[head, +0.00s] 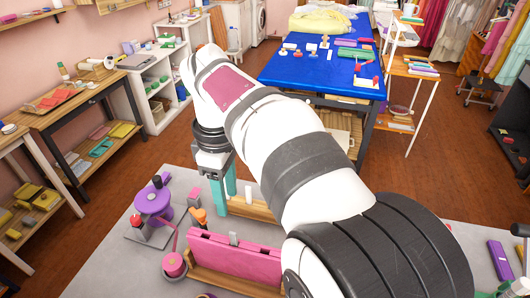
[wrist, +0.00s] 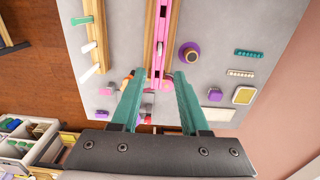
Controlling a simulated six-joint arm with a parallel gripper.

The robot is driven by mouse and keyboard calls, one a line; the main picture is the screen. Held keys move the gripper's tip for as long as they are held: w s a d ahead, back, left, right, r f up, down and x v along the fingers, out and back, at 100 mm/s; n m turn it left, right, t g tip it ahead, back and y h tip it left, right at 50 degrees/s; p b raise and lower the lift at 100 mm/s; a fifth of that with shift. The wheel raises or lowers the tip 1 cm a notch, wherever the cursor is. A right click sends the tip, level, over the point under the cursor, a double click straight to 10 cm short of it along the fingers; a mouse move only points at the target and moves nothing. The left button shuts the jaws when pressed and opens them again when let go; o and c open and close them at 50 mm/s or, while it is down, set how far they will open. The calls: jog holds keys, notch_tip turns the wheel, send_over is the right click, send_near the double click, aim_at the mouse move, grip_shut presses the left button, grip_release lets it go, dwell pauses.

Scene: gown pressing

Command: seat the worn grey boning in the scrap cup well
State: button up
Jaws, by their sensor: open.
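A small grey upright piece (head: 233,238), which looks like the worn grey boning, stands in the long pink holder (head: 225,259) at the front of the grey table. My gripper (head: 224,196) is open and empty, teal fingers pointing down, behind the pink holder in the head view.
A wooden rack (head: 262,212) with a white peg (head: 248,193) stands close to my fingers. A purple spool-like thing (head: 153,203), an orange piece (head: 199,217) and a pink pot (head: 174,264) stand left. Combs and a purple block (wrist: 215,94) lie right in the wrist view.

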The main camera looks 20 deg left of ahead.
aim_at(233, 234)
notch_tip(233, 234, down, 13)
jog(key=shift+f, duration=0.15)
grip_shut()
dwell(1.9)
